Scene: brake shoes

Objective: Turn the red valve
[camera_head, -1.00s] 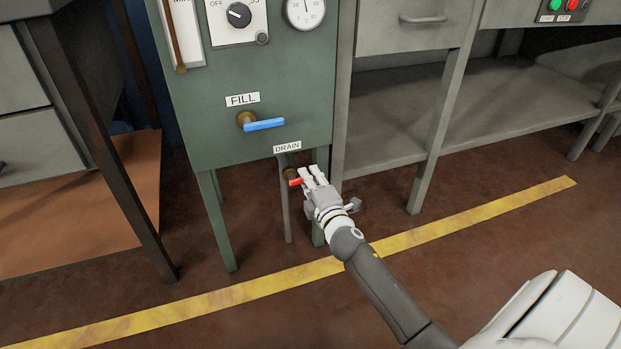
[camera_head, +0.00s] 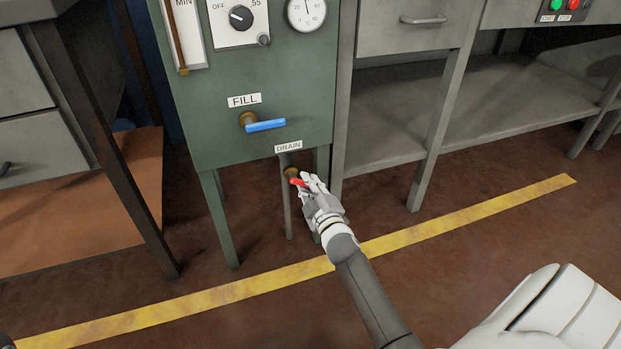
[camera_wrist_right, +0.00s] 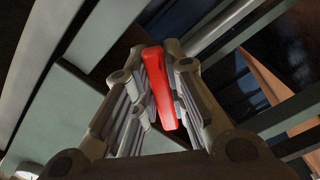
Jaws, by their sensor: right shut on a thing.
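The red valve handle (camera_head: 298,182) sits on a brass fitting (camera_head: 290,172) below the DRAIN label (camera_head: 288,147) of the green cabinet. My right gripper (camera_head: 308,183) is at the handle, its fingers covering part of it. In the right wrist view the red handle (camera_wrist_right: 160,88) lies lengthwise between the two fingers of my right gripper (camera_wrist_right: 166,85), which is shut on it.
The green cabinet (camera_head: 230,140) carries a blue FILL valve handle (camera_head: 265,126), a dial and a gauge. A grey workbench (camera_head: 385,130) stands at the right. A yellow line (camera_head: 440,229) crosses the open floor.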

